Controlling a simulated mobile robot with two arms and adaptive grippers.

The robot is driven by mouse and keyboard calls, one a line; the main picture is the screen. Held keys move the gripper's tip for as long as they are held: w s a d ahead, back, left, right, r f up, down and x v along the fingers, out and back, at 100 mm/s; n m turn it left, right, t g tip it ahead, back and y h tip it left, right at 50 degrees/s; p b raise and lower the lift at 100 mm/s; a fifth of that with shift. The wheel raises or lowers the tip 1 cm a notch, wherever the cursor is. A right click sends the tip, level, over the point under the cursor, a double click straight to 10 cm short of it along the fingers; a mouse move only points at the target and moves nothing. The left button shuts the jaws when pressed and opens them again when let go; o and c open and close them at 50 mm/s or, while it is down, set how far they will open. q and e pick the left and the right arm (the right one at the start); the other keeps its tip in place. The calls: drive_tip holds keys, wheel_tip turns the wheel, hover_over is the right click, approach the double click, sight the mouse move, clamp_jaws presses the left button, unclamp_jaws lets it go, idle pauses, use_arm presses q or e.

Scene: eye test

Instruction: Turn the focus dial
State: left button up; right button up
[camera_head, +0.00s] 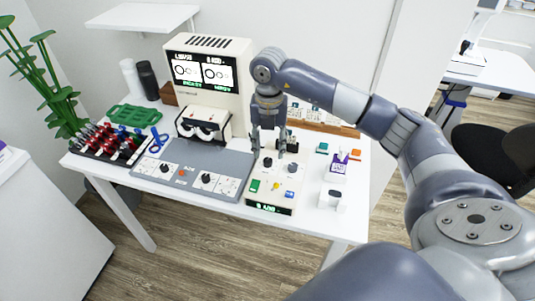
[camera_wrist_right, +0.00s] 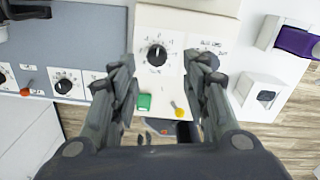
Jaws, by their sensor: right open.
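A white control box (camera_head: 272,186) stands at the table's front, with a black dial (camera_head: 267,162) and a second black knob (camera_head: 292,168) on its top. In the right wrist view the black dial (camera_wrist_right: 157,55) has a white pointer and a printed scale around it. The lettering is too small to tell which is the focus dial. My right gripper (camera_head: 268,150) points down over the box's back part. Its fingers are open and empty; in the wrist view the gripper (camera_wrist_right: 162,72) has the dial between its fingertips, apart from both. The right finger partly hides the second knob. My left gripper is out of view.
A green button (camera_wrist_right: 143,102) and yellow lever (camera_wrist_right: 179,108) sit near the dial. A grey panel (camera_head: 172,183) with more knobs adjoins the box on the left. Behind stands a white machine with a screen (camera_head: 203,72).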

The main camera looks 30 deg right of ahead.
sight(268, 160)
drive_tip(key=f, duration=0.3)
drive_tip(key=shift+w+f, duration=0.15)
drive_tip(key=shift+w, duration=0.05)
drive_tip(key=shift+f+p, duration=0.3)
drive_tip(key=shift+f, duration=0.65)
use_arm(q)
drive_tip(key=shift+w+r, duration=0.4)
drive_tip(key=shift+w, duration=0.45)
use_arm(e)
clamp_jaws()
